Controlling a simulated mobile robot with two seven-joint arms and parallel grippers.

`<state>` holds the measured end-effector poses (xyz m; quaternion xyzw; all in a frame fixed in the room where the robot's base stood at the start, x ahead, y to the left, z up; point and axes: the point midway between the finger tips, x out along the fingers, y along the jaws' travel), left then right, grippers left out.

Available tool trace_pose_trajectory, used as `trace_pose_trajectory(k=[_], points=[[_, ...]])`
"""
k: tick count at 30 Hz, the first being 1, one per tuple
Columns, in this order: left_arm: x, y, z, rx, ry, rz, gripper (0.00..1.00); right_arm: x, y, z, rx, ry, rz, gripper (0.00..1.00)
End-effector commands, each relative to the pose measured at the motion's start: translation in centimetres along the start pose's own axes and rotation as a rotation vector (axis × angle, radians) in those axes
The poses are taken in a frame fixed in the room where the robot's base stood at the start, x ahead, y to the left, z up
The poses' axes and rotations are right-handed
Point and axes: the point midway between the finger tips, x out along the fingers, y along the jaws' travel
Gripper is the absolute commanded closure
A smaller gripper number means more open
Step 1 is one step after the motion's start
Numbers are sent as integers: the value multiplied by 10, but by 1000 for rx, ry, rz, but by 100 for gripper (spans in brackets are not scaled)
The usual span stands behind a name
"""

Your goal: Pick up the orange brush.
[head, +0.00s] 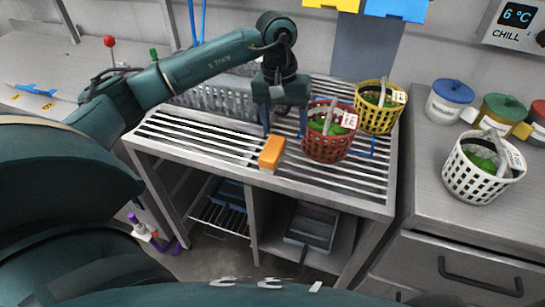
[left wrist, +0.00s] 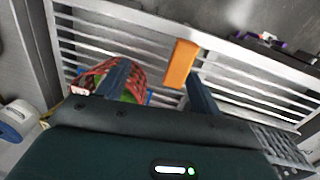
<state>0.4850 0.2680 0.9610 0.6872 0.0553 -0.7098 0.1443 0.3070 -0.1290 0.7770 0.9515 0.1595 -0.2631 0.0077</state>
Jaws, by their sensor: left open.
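The orange brush (head: 271,153) lies on the slatted metal rack near its front edge. It also shows in the left wrist view (left wrist: 180,63), close to the finger on the right of that picture. My left gripper (head: 285,132) is open and empty, pointing down just behind the brush. In the left wrist view its fingers (left wrist: 158,80) are spread wide, and the other finger overlaps the red basket. I cannot tell whether a finger touches the brush or basket. My right gripper is not in view.
A red basket (head: 327,145) of greens stands right of the brush, with a yellow basket (head: 378,118) behind it. A white basket (head: 475,182) stands on the right counter. The slats left of the brush are clear.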

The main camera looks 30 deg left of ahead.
Motion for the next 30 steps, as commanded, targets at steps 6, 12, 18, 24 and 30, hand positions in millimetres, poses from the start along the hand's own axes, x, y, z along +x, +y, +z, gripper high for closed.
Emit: trace_pose_trajectory(k=[6, 12, 18, 24, 30], points=[[-9, -32, -14, 47, 46, -128, 35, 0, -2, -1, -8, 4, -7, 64], [29, -36, -16, 48, 41, -126, 35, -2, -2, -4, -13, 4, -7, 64], [55, -39, -18, 48, 45, -124, 35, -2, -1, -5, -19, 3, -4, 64], [69, -40, -20, 47, 43, -123, 35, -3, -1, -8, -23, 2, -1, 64], [99, -45, -26, 47, 42, -122, 35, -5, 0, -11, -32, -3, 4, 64]])
